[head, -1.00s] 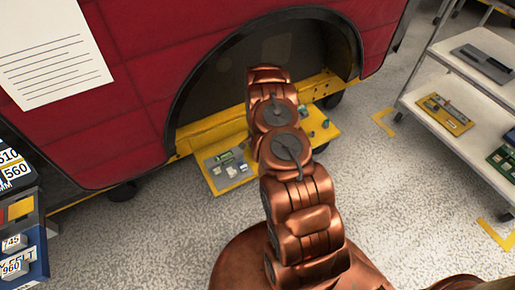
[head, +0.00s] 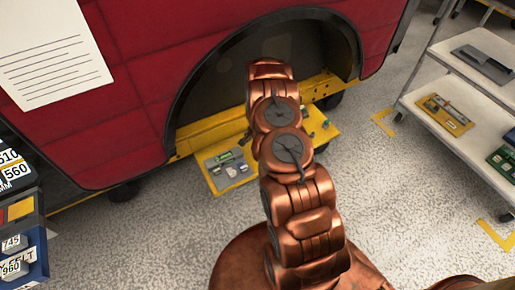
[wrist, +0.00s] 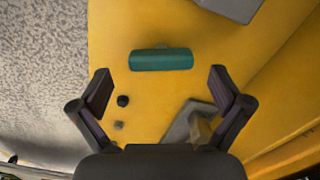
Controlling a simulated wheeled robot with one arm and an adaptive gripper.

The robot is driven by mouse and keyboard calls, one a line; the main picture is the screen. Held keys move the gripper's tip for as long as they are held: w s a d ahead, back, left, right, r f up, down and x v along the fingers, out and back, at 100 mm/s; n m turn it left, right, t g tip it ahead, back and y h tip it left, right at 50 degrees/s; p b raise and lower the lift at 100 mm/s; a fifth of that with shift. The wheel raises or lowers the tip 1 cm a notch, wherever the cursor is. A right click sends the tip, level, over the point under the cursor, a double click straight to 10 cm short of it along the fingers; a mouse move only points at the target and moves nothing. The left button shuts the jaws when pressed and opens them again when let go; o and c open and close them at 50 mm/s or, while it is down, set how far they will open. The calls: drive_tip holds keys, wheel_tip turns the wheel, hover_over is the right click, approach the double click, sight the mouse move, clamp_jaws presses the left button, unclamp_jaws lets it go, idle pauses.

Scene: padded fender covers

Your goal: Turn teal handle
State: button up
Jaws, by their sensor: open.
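The teal handle (wrist: 160,60) is a short rounded bar, lying crosswise on a yellow panel (wrist: 115,30) in the wrist view. My gripper (wrist: 159,77) is open, with one finger to the left of the handle and one to the right. In that picture the handle sits between and slightly beyond the fingertips. I see no contact, and the gap in depth cannot be told. In the head view my copper arm covers the middle of the yellow shelf (head: 238,183), and I cannot make out the handle there.
The yellow shelf sits below the wheel arch of a red padded body (head: 120,80). Small dark knobs (wrist: 123,101) and a grey plate (wrist: 185,122) are near the gripper. A white cart (head: 440,90) stands right; bins (head: 20,220) stand left. Floor between is clear.

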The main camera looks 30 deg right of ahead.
wheel_tip(320, 180, up, 10)
drive_tip(key=shift+f, duration=0.2)
drive_tip(key=shift+s, duration=0.1)
idle(0.7)
